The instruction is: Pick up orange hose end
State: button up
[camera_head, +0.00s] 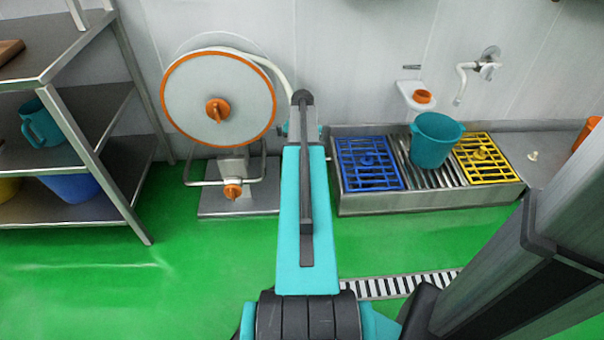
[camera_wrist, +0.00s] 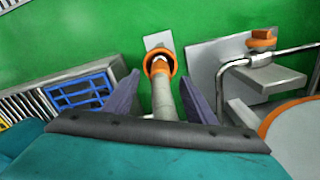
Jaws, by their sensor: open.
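The orange hose end (camera_wrist: 160,64) shows in the wrist view as an orange ring-shaped fitting on a pale hose (camera_wrist: 166,103). My gripper (camera_wrist: 160,92) is open, with one dark finger on each side of the hose just below the orange end. Gaps show between the hose and both fingers. In the head view the pale hose (camera_head: 277,68) curves from the top of the white reel (camera_head: 190,90) with an orange rim toward my arm. My arm hides the hose end and most of the gripper there.
The reel stands on a grey base plate (camera_head: 212,203) with an orange knob (camera_head: 233,191). A metal shelf (camera_head: 88,50) stands at left. To the right, a low metal trough (camera_head: 432,202) holds blue (camera_head: 370,172) and yellow (camera_head: 492,172) grates and a teal bucket (camera_head: 433,145).

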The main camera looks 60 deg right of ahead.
jog(key=shift+f, duration=0.1)
jog(key=shift+f+b, duration=1.15)
jog(key=shift+f, duration=1.35)
jog(key=shift+c, duration=0.5)
grip_shut()
jog(key=shift+r, duration=0.1)
